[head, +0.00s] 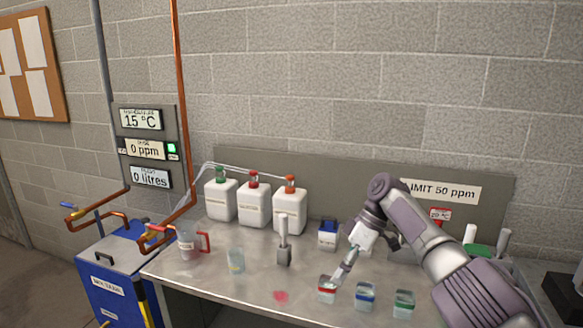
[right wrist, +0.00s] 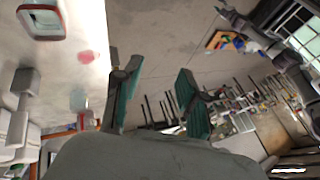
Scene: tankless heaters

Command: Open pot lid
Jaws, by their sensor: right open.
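Three small pots stand in a row at the front of the metal bench: one with a red lid (head: 327,290), one with a blue lid (head: 365,296) and one with a green lid (head: 404,303). My right gripper (head: 343,272) points down just above the red-lidded pot, at its right side; I cannot tell whether it touches. In the right wrist view my right gripper (right wrist: 158,70) has its teal-padded fingers apart with nothing between them. The red-edged pot (right wrist: 42,22) lies at the upper left there, outside the fingers. My left gripper is not in view.
Three white bottles (head: 253,205) stand at the back of the bench. A red-handled jug (head: 190,243), a clear beaker (head: 236,261), a grey-handled tool (head: 283,250) and a blue-topped container (head: 328,236) stand nearer. A red patch (head: 281,296) lies near the front edge.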

